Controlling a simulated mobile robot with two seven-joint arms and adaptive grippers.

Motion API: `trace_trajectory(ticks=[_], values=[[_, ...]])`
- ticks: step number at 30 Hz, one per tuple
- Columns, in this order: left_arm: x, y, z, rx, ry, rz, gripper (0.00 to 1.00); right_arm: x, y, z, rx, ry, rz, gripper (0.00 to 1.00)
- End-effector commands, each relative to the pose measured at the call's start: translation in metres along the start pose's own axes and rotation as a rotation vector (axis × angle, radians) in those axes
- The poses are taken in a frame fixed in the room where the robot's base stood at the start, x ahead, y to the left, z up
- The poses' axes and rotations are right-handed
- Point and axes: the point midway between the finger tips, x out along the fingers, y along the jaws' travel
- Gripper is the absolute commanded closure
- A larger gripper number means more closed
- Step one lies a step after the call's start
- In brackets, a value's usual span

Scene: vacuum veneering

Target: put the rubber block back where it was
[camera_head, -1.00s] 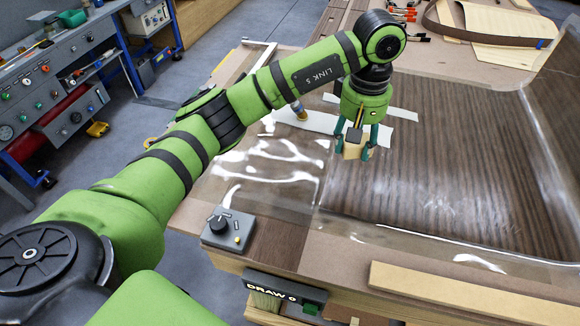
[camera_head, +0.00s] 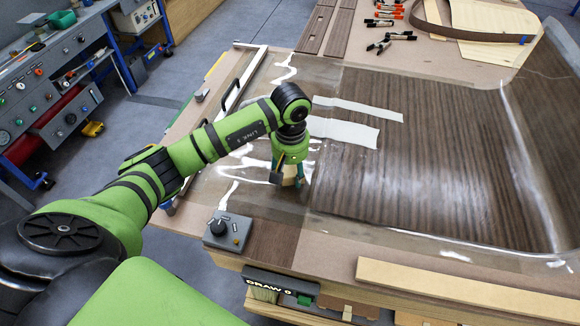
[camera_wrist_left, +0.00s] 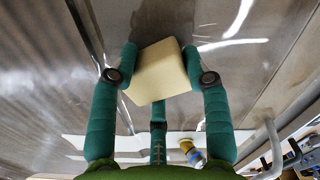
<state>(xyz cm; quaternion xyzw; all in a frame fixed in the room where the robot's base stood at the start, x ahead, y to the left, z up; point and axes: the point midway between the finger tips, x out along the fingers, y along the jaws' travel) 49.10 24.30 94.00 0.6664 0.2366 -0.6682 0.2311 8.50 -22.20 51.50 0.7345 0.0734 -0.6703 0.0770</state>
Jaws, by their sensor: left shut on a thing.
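The rubber block (camera_head: 289,170) is a pale cream block, held between the teal fingers of my left gripper (camera_head: 288,180). In the left wrist view the block (camera_wrist_left: 158,72) sits tilted between the two fingertips (camera_wrist_left: 158,78), which are shut on it. In the head view the gripper points down over the clear film at the left part of the table, left of the dark veneer (camera_head: 430,150). Whether the block touches the film cannot be told. My right gripper is not in view.
White strips (camera_head: 345,132) lie at the veneer's left edge. A grey knob box (camera_head: 228,230) stands at the table's front left corner. A long pale board (camera_head: 450,288) lies along the front edge. Clamps (camera_head: 392,38) lie at the back.

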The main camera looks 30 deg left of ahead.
Motion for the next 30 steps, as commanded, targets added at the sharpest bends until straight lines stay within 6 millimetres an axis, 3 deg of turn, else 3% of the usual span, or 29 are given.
trace_trajectory(ticks=[12, 13, 14, 27, 30], values=[[0.007, 0.0, -0.001, 0.0, 0.002, 0.001, 0.91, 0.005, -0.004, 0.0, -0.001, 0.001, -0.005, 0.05], [0.005, 0.0, -0.001, 0.0, 0.001, 0.001, 0.4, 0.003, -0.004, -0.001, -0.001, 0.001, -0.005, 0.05], [0.005, 0.0, 0.0, 0.0, 0.001, 0.001, 0.29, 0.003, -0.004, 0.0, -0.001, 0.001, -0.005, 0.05], [-0.001, 0.001, 0.0, -0.001, 0.0, 0.001, 0.29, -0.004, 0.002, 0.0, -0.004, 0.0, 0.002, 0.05], [-0.011, 0.001, -0.002, 0.001, 0.005, 0.005, 0.29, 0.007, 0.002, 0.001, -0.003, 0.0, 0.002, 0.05]])
